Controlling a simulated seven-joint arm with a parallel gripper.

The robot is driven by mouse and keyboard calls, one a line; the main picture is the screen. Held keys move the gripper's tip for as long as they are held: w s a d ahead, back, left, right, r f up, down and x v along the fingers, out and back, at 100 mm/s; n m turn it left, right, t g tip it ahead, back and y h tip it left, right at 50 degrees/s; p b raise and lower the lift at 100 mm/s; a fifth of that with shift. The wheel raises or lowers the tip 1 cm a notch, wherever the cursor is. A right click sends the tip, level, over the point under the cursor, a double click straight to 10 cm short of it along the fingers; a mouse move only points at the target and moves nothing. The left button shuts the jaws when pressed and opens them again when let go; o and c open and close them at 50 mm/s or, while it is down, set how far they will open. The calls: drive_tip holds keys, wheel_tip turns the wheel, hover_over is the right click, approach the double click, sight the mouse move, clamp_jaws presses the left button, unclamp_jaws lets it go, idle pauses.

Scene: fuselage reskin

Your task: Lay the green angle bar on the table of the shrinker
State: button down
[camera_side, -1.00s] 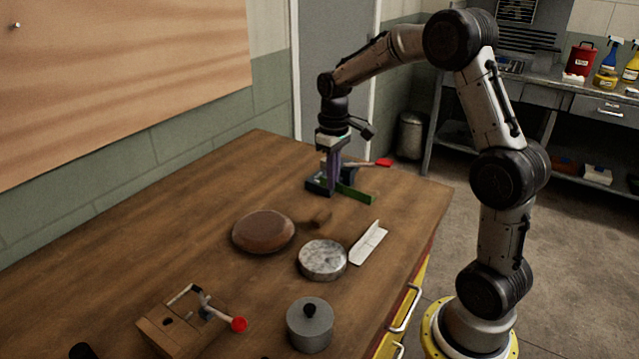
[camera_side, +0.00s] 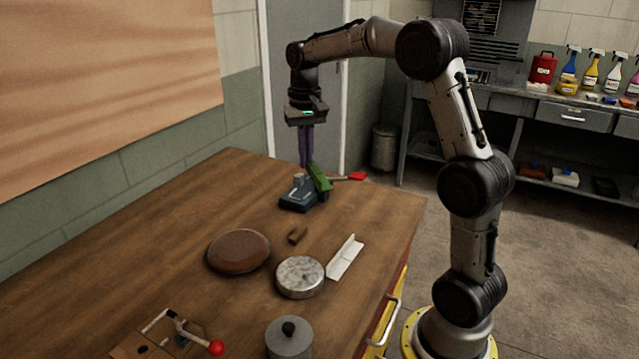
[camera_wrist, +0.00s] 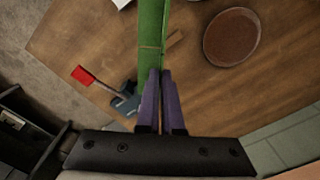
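The green angle bar (camera_side: 319,177) is held tilted just above or against the shrinker; I cannot tell whether they touch. In the wrist view the bar (camera_wrist: 151,25) runs from the fingertips out of the top edge. My gripper (camera_side: 307,163) points down with its purple fingers close together on the bar's end; the fingertips (camera_wrist: 154,73) also show in the wrist view. The shrinker (camera_side: 297,196) is a small dark blue machine at the table's far end, its red-tipped lever (camera_side: 357,176) reaching right. In the wrist view the shrinker (camera_wrist: 124,106) is left of the fingers, partly hidden.
On the wooden table (camera_side: 150,260) lie a brown round pad (camera_side: 239,250), a grey metal disc (camera_side: 300,276), a white angle piece (camera_side: 345,257) and a small brown block (camera_side: 298,236). A lidded grey pot (camera_side: 289,340) and a red-knobbed clamp (camera_side: 180,335) stand nearer.

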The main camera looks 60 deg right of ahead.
drive_tip(key=w+d+r+m, duration=0.1)
drive_tip(key=w+d+m, duration=0.3)
drive_tip(key=w+d, duration=0.2)
drive_tip(key=m, duration=0.5)
hover_over(309, 181)
wheel_tip(309, 181, down, 10)
drive_tip(key=shift+s, duration=0.1)
drive_tip(key=shift+f, duration=2.85)
drive_tip(key=shift+f, duration=0.75)
drive_tip(key=c, duration=1)
unclamp_jaws()
